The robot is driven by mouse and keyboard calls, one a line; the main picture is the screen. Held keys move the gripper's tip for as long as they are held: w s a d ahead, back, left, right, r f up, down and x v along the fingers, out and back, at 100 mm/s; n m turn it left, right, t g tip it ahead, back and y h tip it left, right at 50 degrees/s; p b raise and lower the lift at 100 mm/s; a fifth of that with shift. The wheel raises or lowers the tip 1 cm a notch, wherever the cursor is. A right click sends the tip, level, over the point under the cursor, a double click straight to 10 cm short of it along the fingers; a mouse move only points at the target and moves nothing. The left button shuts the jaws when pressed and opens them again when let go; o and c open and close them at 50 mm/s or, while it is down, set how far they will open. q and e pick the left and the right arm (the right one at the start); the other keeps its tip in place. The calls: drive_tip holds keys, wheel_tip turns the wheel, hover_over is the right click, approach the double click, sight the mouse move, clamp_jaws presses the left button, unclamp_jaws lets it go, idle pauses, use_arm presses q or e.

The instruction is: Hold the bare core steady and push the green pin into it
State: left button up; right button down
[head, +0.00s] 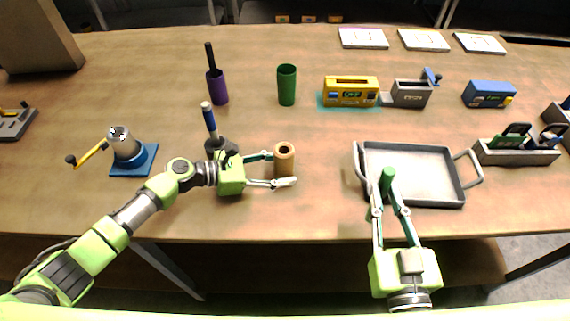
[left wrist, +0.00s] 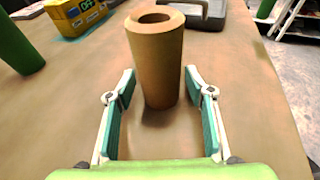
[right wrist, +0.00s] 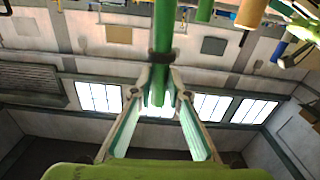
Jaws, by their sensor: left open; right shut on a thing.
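The bare core (head: 284,162), a tan upright tube with a hole in its top, stands on the table. It fills the middle of the left wrist view (left wrist: 157,62). My left gripper (head: 283,169) is open, one finger on either side of the core; in the left wrist view gaps show between fingers and core. My right gripper (head: 388,206) is shut on the green pin (head: 387,177), over the left front part of the grey tray. The pin sticks out beyond the fingertips in the right wrist view (right wrist: 163,35). The pin is apart from the core.
The grey tray (head: 437,190) with two handles lies right of the core. A green cup (head: 287,85), yellow box (head: 350,92) and grey holder (head: 410,94) stand behind. A blue-handled tool (head: 208,117) stands close behind my left gripper. A cranked blue-based device (head: 127,148) is left.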

use_arm(q)
drive_tip(key=c, duration=0.8)
use_arm(e)
drive_tip(key=w+a+r+n+g+y, duration=0.2)
drive_tip(key=w+a+r+n+y, duration=0.15)
drive_tip(key=w+a+y, duration=0.35)
drive_tip(key=w+a+r+n+g+y, duration=0.15)
drive_tip(key=w+a+n+y, duration=0.25)
drive_tip(key=w, duration=0.5)
drive_tip(key=a+r+n+g+y, duration=0.4)
drive_tip(key=a+r+g, duration=0.1)
drive_tip(key=shift+w+a+y, duration=0.3)
drive_tip(key=shift+w+y, duration=0.05)
drive_tip(key=shift+y, duration=0.05)
